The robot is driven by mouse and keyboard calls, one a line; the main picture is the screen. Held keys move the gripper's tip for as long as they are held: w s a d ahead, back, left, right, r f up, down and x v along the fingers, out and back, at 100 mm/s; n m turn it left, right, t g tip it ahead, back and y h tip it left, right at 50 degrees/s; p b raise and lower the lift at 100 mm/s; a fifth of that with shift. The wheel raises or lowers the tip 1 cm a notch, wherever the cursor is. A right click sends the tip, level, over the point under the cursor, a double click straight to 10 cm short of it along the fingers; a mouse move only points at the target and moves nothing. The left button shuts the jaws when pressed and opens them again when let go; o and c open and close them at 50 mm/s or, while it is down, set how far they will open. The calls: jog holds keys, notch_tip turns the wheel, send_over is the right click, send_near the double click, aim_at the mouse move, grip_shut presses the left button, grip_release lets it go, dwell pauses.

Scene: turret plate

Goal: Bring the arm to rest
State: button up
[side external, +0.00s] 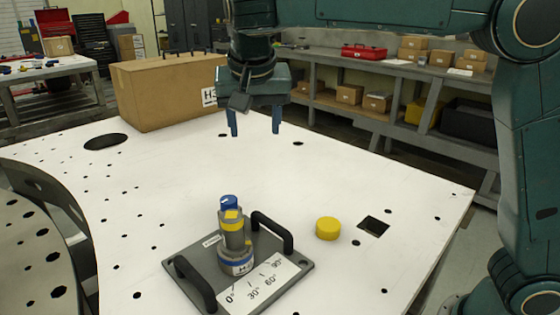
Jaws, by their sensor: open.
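My gripper (254,131) hangs pointing down above the far part of the white plate (350,180). Its two blue fingers are apart with nothing between them. The turret (236,245), a grey cylinder with yellow and blue bands and a blue top, stands upright on a grey base plate (190,258) with two black handles and a label reading 0°, 30°, 60° and 90°. My gripper is well behind and above the turret, not touching it.
A yellow round piece (328,229) lies right of the base plate, near a square hole (373,226). A cardboard box (165,92) stands at the plate's back left, close to my gripper in the picture. Shelves (400,100) with boxes stand behind.

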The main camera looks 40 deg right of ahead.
jog(key=s+d+r+n+t+y, duration=0.1)
jog(key=s+d+n, duration=0.3)
jog(key=s+d, duration=0.8)
jog(key=s+f+n+y, duration=0.1)
jog(key=s+f, duration=0.3)
jog(key=s, duration=0.3)
jog(key=s+d+f+n+t+y, duration=0.1)
jog(key=s+f+n, duration=0.1)
jog(key=s+f, duration=0.2)
jog(key=s, duration=0.3)
jog(key=shift+s+d+f+n, duration=0.25)
jog(key=shift+s+n, duration=0.05)
